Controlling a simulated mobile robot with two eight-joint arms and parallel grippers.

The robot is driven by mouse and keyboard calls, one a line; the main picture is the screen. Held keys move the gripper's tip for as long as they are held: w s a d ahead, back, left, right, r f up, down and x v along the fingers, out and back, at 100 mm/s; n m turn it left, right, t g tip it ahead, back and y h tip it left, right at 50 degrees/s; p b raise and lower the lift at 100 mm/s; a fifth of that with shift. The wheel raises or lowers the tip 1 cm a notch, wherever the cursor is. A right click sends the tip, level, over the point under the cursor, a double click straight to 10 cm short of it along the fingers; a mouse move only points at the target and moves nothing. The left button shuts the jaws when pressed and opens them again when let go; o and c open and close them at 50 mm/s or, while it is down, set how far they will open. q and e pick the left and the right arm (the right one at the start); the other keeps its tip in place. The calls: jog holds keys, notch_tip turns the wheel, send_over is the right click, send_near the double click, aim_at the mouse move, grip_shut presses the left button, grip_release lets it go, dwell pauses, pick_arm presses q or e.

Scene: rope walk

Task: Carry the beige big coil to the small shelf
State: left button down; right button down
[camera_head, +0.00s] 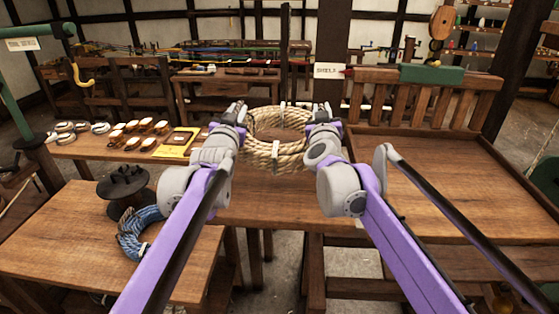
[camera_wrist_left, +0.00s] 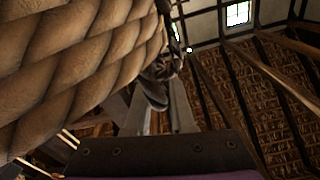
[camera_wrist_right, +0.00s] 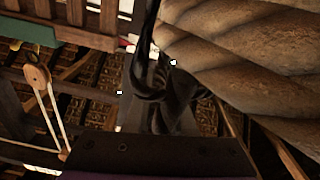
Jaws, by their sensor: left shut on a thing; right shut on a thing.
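The beige big coil (camera_head: 274,151) is a thick ring of rope with pale ties, held between my two grippers in the head view. My left gripper (camera_head: 238,114) is shut on its left side, and my right gripper (camera_head: 326,114) is shut on its right side. The coil fills the upper left of the left wrist view (camera_wrist_left: 70,60) and the upper right of the right wrist view (camera_wrist_right: 250,60). The fingertips are partly hidden by the rope. A white sign reading "SHELF" (camera_head: 329,71) stands behind and right of the coil. I cannot tell exactly which piece it marks.
A table with small coils and a yellow card (camera_head: 180,143) lies left of the coil. A blue coil (camera_head: 142,232) and a dark spool (camera_head: 124,187) are on the near left table. A railed wooden bench (camera_head: 440,190) with a green block (camera_head: 431,74) stands right.

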pick_arm(q)
jog(key=shift+a+r, duration=0.1)
jog(key=shift+a, duration=0.1)
pick_arm(e)
jog(key=shift+s+d+r, duration=0.1)
jog(key=shift+d, duration=0.1)
